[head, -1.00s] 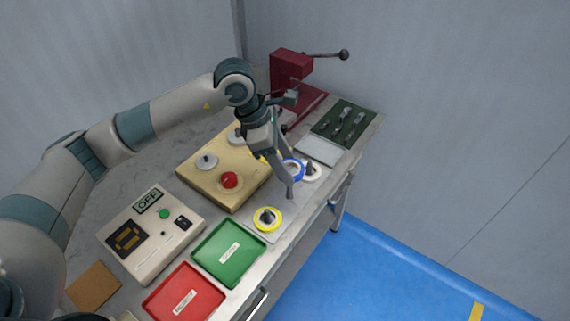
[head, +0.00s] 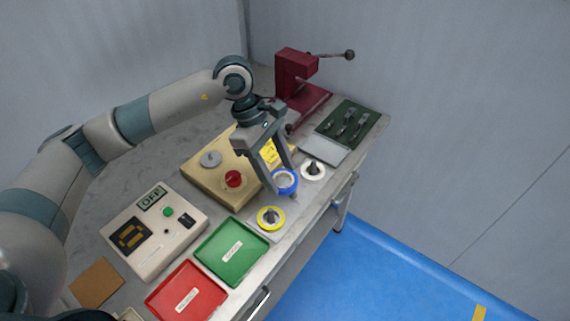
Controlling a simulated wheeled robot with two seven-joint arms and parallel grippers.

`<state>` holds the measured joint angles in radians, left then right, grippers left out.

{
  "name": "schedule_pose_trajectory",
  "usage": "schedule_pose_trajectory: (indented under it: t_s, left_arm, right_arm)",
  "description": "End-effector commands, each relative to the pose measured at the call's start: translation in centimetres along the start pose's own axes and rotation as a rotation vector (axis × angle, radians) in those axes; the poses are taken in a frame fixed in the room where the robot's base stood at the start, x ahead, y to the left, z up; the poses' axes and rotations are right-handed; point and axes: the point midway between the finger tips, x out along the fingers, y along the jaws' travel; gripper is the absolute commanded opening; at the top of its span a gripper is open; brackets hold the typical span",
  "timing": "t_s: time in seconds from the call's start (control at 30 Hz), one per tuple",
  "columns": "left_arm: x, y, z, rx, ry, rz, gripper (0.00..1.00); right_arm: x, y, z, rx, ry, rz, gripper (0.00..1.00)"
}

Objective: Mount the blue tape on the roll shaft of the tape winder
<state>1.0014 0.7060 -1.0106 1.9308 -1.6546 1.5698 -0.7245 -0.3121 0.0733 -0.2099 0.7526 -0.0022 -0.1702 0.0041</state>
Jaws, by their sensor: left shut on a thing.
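The blue tape (head: 285,191) is a ring with a pale core, between the white roll and the yellow roll at the bench's front edge. My left gripper (head: 281,180) points down and is shut on it. I cannot tell whether the tape is clear of the surface below. The tape winder (head: 207,185) is a beige box left of the gripper, with a grey disc (head: 210,159), a red knob (head: 234,179) and a yellow label (head: 270,151). The gripper and arm hide part of its far side. I cannot make out which part is the roll shaft. My right gripper is not in view.
A yellow roll (head: 262,221) and a white roll (head: 313,176) sit around dark pegs nearby. A red press (head: 292,72) and a green tool mat (head: 346,125) stand behind. Green (head: 215,262) and red trays (head: 170,307) and a control box (head: 150,240) lie in front.

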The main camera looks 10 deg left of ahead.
Motion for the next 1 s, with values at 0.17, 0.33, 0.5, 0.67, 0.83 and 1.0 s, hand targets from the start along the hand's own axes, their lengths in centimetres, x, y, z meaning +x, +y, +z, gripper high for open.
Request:
schedule_pose_trajectory:
  t_s: [0.17, 0.33, 0.5, 0.67, 0.83, 1.0]
  left_arm:
    - [-0.4, -1.7, -0.5, 0.225, 0.001, -0.095, 0.31]
    - [-0.9, -3.5, -1.0, 0.458, 0.002, -0.191, 0.31]
    - [-1.6, -5.3, -1.6, 0.704, 0.003, -0.293, 0.31]
    - [-2.4, -7.0, -2.2, 0.934, 0.003, -0.388, 0.31]
    - [-3.2, -8.4, -2.7, 1.120, 0.002, -0.465, 0.31]
    - [-3.6, -9.0, -3.0, 1.211, 0.001, -0.503, 0.31]
  right_arm:
    - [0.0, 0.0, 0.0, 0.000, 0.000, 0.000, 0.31]
    - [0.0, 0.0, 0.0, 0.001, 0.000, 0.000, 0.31]
    - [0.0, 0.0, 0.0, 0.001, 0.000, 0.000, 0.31]
    - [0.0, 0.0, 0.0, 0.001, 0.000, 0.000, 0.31]
    - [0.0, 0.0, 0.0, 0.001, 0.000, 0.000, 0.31]
    - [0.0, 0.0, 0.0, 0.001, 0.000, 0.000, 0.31]
